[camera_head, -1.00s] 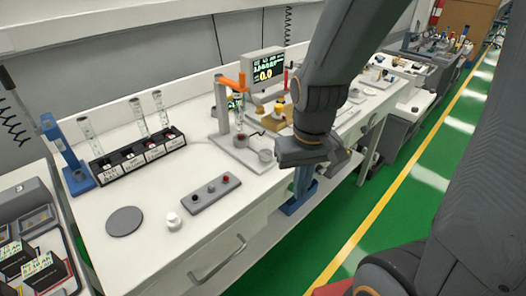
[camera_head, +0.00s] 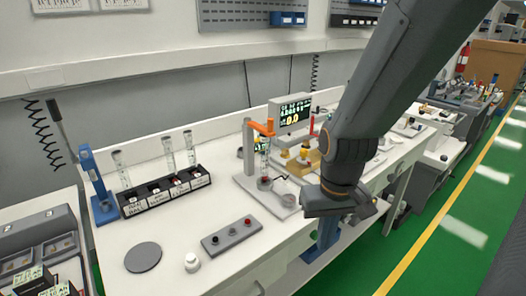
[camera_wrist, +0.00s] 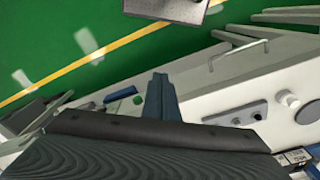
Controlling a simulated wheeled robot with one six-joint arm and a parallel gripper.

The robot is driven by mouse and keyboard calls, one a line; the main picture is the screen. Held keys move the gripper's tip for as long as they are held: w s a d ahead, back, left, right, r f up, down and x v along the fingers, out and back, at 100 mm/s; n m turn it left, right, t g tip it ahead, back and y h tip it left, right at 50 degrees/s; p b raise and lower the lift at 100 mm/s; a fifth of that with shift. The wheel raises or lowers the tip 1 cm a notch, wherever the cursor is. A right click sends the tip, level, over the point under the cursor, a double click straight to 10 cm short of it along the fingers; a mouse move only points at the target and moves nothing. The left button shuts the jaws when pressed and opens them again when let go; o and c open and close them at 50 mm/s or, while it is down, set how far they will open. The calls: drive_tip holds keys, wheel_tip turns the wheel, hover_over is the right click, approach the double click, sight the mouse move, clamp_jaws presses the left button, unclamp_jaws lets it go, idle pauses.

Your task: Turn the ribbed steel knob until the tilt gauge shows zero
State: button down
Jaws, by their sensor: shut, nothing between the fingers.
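My gripper body (camera_head: 338,200) hangs beside the front edge of the white bench (camera_head: 120,262) in the head view. In the wrist view my gripper (camera_wrist: 160,77) is shut and empty, its dark fingers in front of green floor and the bench side. A monitor (camera_head: 292,116) at the back of the bench reads about 0.0; I cannot tell if it is the tilt gauge. A brass-coloured fixture (camera_head: 303,160) stands beyond a stand with an orange arm (camera_head: 262,127). I cannot make out a ribbed steel knob for certain; my arm hides part of the bench.
A grey panel with small knobs (camera_head: 231,235), a white round knob (camera_head: 191,262) and a dark disc (camera_head: 143,257) lie at the bench front. A black rack (camera_head: 165,192) holds glass tubes. Green floor (camera_head: 455,235) is open at right.

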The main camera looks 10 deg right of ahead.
drive_tip(key=c, duration=2.5)
unclamp_jaws()
drive_tip(key=o, duration=0.4)
drive_tip(key=shift+w, duration=0.2)
drive_tip(key=o, duration=0.9)
drive_tip(key=w+a+r+n+p, duration=0.1)
drive_tip(key=w+r+n, duration=0.1)
drive_tip(key=w+n, duration=0.2)
drive_tip(key=w, duration=0.3)
drive_tip(key=shift+n, duration=0.3)
wheel_tip(320, 180, up, 3)
drive_tip(key=n+p, duration=0.1)
drive_tip(key=n, duration=0.7)
hover_over(290, 198)
drive_tip(key=shift+g, duration=0.3)
drive_tip(key=shift+f+p, duration=0.95)
drive_tip(key=shift+f, duration=2.95)
drive_tip(key=c, duration=1.1)
